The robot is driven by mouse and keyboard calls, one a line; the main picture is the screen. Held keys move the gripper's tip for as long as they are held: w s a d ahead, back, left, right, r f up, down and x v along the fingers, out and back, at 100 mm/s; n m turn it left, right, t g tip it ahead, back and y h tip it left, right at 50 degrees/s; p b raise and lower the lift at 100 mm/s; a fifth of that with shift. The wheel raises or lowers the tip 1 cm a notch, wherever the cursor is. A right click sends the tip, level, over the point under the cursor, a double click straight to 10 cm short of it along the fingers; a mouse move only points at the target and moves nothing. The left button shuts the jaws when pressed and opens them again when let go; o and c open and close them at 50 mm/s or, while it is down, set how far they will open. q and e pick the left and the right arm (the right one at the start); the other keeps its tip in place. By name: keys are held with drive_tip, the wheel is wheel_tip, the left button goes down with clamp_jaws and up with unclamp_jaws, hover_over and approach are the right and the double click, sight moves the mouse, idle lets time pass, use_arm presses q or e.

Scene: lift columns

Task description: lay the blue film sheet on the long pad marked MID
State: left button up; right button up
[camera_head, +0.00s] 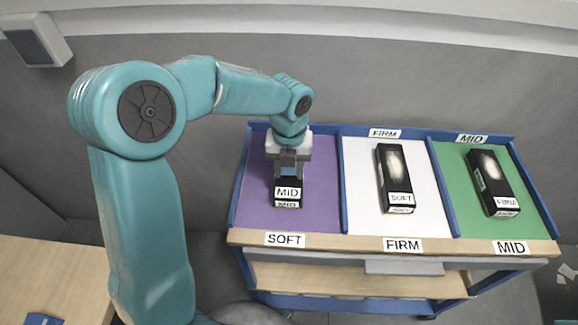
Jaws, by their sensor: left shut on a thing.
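My left gripper (289,163) is shut over the purple bay, right at the black long pad marked MID (288,192). A small bluish piece (291,172), which looks like the blue film sheet, shows between its fingers; most of it is hidden. I cannot tell whether it touches the pad. The gripper and wrist cover the far part of this pad, whose near end with the MID label shows. The green bay at the right also bears a MID label (511,247) on its front edge. My right gripper is not in view.
A black block marked SOFT (396,180) lies in the white bay labelled FIRM, and one marked FIRM (492,182) lies in the green bay. Blue dividers separate the bays. A wooden table (50,275) with a blue item (44,320) is at lower left.

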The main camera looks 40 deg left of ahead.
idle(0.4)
use_arm(q)
drive_tip(key=o, duration=1.6)
drive_tip(key=shift+c, duration=0.2)
wheel_tip(320, 180, up, 8)
drive_tip(key=p, duration=0.7)
drive_tip(key=shift+f, duration=0.3)
